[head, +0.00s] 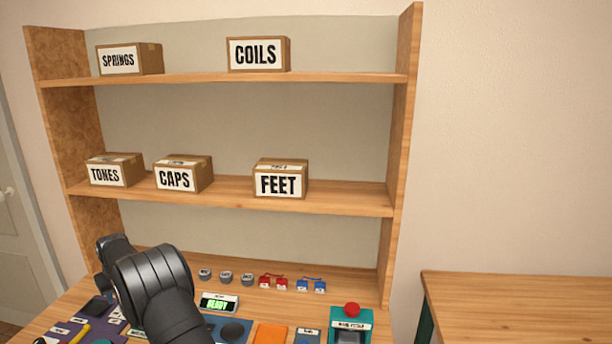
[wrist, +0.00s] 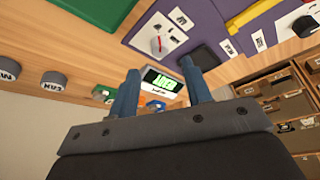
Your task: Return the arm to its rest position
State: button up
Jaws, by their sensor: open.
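My gripper (wrist: 160,67) shows in the wrist view with its two blue-grey fingers apart and nothing between them. A small display (wrist: 165,82) with green letters shows beyond the fingers. In the head view my black arm rises from the bottom edge over the left part of the wooden workbench (head: 262,308). My gripper's fingers cannot be made out in that view. The green-lit display (head: 218,303) stands just right of my arm there.
A wooden shelf (head: 230,190) with labelled boxes stands behind the bench. Grey round parts (head: 226,277), red parts (head: 273,283) and blue parts (head: 311,286) line the bench back. A teal device (head: 351,322) with a red button stands right. Purple mats (head: 75,325) lie left.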

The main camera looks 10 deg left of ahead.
jog(key=x, duration=0.6)
jog(key=shift+a+f, duration=0.15)
jog(key=shift+f, duration=0.05)
jog(key=m, duration=0.2)
jog(key=shift+m+t+h, duration=0.3)
jog(key=shift+t, duration=0.1)
jog(key=shift+s+r, duration=0.1)
jog(key=shift+r, duration=0.2)
jog(key=s+d+r+m, duration=0.1)
jog(key=d+r, duration=0.1)
jog(key=r, duration=0.4)
jog(key=s+d+r+m+g, duration=0.1)
jog(key=s+d+r+m, duration=0.1)
jog(key=r, duration=0.4)
jog(key=shift+s+d+r, duration=0.2)
jog(key=shift+d+r, duration=0.2)
jog(key=shift+d, duration=0.4)
